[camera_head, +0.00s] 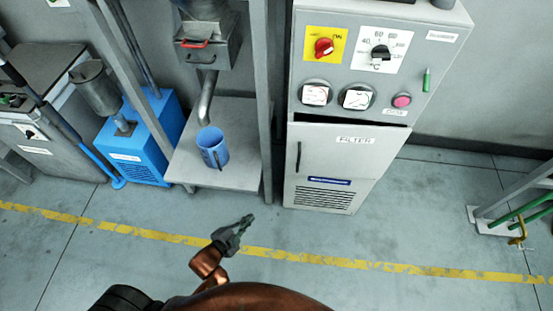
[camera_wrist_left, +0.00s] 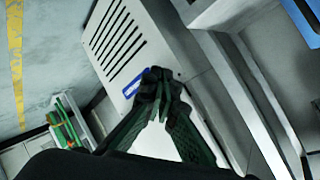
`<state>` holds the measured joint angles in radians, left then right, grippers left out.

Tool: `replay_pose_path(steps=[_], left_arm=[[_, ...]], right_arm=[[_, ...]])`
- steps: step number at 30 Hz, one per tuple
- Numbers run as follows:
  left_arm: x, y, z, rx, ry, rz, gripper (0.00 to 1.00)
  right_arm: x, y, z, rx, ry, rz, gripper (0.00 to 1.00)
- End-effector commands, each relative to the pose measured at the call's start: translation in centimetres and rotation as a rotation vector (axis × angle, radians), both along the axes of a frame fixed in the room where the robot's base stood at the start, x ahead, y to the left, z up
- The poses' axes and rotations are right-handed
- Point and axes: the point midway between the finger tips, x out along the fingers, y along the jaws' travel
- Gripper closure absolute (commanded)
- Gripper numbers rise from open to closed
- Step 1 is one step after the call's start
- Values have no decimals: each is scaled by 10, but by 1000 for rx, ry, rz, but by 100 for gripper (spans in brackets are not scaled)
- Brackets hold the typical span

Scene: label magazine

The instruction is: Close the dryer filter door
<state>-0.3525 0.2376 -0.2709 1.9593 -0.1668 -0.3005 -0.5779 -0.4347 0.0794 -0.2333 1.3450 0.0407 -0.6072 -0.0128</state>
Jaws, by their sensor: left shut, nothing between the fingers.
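The dryer is a grey cabinet (camera_head: 420,60) with dials and gauges above a grey filter door (camera_head: 340,155) labelled FILTER. A dark gap shows along the door's top edge, widening to the right, so the door stands slightly ajar. A dark vertical handle is at its left side. My left gripper (camera_head: 245,222) is shut and empty, in front of and below left of the cabinet, apart from the door in the head view. In the left wrist view its closed fingertips (camera_wrist_left: 161,84) overlap the cabinet's front near a blue label (camera_wrist_left: 135,82); contact cannot be told. My right gripper is not in view.
A blue unit (camera_head: 140,140) stands farther left. A rack with green bars (camera_head: 520,210) is at the right. The floor in front is clear, with a yellow line.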

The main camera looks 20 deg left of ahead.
Motion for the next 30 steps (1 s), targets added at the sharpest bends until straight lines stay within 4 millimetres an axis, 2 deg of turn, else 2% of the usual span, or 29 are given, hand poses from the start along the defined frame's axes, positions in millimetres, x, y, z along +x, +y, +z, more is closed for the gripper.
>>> replay_pose_path(steps=[1, 6, 9, 12, 16, 20, 23, 30], left_arm=[[20, -1, 39, 70, -94, -60, 100], [62, -14, 117, 299, -370, -249, 100], [74, -22, 150, 403, -494, -331, 100], [80, -28, 170, 475, -581, -386, 100], [84, -33, 182, 521, -639, -425, 100], [92, -38, 183, 532, -654, -433, 100], [105, -44, 182, 531, -653, -433, 100], [150, -65, 181, 527, -651, -432, 100]], right_arm=[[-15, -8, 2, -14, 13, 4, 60], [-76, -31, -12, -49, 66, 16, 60], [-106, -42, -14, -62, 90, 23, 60], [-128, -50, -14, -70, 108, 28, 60], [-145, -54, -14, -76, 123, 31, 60], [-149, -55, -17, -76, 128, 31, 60], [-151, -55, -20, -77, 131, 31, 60], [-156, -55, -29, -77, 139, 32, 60]])
